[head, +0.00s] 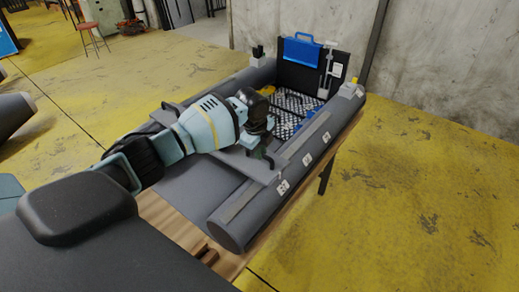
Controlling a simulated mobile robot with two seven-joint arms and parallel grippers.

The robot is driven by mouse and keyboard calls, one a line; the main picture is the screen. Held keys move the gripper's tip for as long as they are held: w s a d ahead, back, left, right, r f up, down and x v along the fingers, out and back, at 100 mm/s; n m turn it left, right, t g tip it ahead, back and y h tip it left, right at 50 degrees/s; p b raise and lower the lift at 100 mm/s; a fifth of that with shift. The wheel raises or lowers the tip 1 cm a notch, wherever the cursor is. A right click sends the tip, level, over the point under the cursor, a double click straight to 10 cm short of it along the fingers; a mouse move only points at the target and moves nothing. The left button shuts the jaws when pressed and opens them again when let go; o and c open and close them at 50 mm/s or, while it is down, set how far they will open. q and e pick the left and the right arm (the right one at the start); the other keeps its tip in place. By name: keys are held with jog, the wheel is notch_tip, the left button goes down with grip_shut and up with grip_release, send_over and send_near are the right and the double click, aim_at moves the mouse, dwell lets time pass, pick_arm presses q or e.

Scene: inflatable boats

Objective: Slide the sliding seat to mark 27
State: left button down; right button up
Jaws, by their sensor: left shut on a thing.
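The sliding seat (250,167) is a grey board lying across the inflatable boat, from tube to tube. My left gripper (263,154) is over the seat's right part, pointing down, and is shut on the seat. My left forearm and wrist hide the seat's middle. The boat's right tube (241,213) carries several small white labels (306,160) along its side; their numbers are too small to read. The seat's right end rests near the label closest to me. My right gripper is out of view.
The boat rests on a wooden table (180,220). A blue case (302,50) stands at the dark transom (342,60), above a patterned floor (296,103). A red stool (92,38) stands far left. The yellow floor (420,190) on the right is clear.

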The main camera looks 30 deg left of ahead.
pick_arm(q)
jog(key=shift+s, duration=0.3)
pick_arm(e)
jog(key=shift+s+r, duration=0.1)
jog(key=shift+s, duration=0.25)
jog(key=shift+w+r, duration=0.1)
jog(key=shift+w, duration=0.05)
pick_arm(q)
jog(key=c, duration=1.4)
grip_release()
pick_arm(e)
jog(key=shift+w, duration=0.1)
pick_arm(q)
notch_tip(320, 180, up, 8)
jog(key=s+p, duration=0.1)
jog(key=shift+s+f, duration=0.2)
jog(key=shift+s, duration=0.05)
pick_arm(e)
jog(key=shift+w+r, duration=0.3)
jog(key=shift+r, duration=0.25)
pick_arm(q)
jog(key=shift+a, duration=0.1)
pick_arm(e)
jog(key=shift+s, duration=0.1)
